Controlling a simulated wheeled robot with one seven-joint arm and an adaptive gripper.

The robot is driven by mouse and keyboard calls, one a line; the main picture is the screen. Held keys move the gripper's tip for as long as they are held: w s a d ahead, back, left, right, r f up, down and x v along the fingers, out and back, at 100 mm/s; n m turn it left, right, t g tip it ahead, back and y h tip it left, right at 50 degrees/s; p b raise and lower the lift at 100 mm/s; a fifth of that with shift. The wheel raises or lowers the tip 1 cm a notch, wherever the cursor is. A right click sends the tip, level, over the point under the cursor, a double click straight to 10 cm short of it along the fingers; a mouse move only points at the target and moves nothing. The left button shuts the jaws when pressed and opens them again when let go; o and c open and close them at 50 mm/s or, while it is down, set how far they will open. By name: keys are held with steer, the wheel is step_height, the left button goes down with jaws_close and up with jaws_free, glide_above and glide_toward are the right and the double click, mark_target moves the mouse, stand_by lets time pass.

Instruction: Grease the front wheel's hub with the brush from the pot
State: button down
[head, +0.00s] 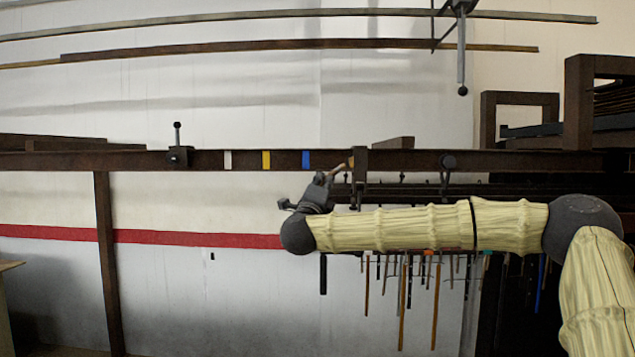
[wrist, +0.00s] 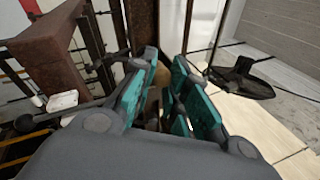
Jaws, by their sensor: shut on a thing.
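My gripper (head: 328,178) is at the rail, just left of a dark upright block on it. It is shut on a thin tan piece (head: 343,166), which looks like the brush's handle and slants up to the right toward that block. In the wrist view, the teal fingers (wrist: 160,90) stand on either side of a tan-brown piece (wrist: 155,72). The bristles cannot be made out, and I cannot tell whether they touch anything. I cannot identify the wheel, its hub or the grease pot in either view.
The brown rail (head: 215,160) crosses the view, with white, yellow and blue marks (head: 306,159). A dark clamp (head: 179,155) sits on it at left, the dark block (head: 360,165) beside my gripper. Several rods hang below my arm (head: 403,300). A dark dish-like thing (wrist: 243,82) is at right.

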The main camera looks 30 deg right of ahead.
steer(key=shift+w+d+r, duration=0.2)
steer(key=shift+w+d, duration=0.05)
steer(key=shift+d, duration=0.15)
steer(key=shift+w+d+f, duration=0.15)
steer(key=shift+w+d, duration=0.05)
steer(key=shift+d, duration=0.1)
steer(key=shift+w+d+r+b, duration=0.1)
steer(key=shift+w+d+r, duration=0.1)
steer(key=shift+w+d, duration=0.3)
steer(key=shift+w+d+r+b, duration=0.1)
steer(key=shift+w+d+r, duration=0.15)
steer(key=shift+d, duration=0.5)
steer(key=shift+w+d+r+b, duration=0.1)
steer(key=shift+w+d+r, duration=0.05)
steer(key=shift+w+d, duration=0.4)
steer(key=shift+s, duration=0.1)
steer(key=shift+s+d, duration=0.1)
steer(key=shift+d, duration=0.1)
steer(key=shift+s+d+b, duration=0.45)
steer(key=shift+d+b, duration=0.1)
steer(key=shift+d, duration=0.15)
steer(key=shift+w+d, duration=0.3)
steer(key=shift+w, duration=0.15)
steer(key=shift+b, duration=0.65)
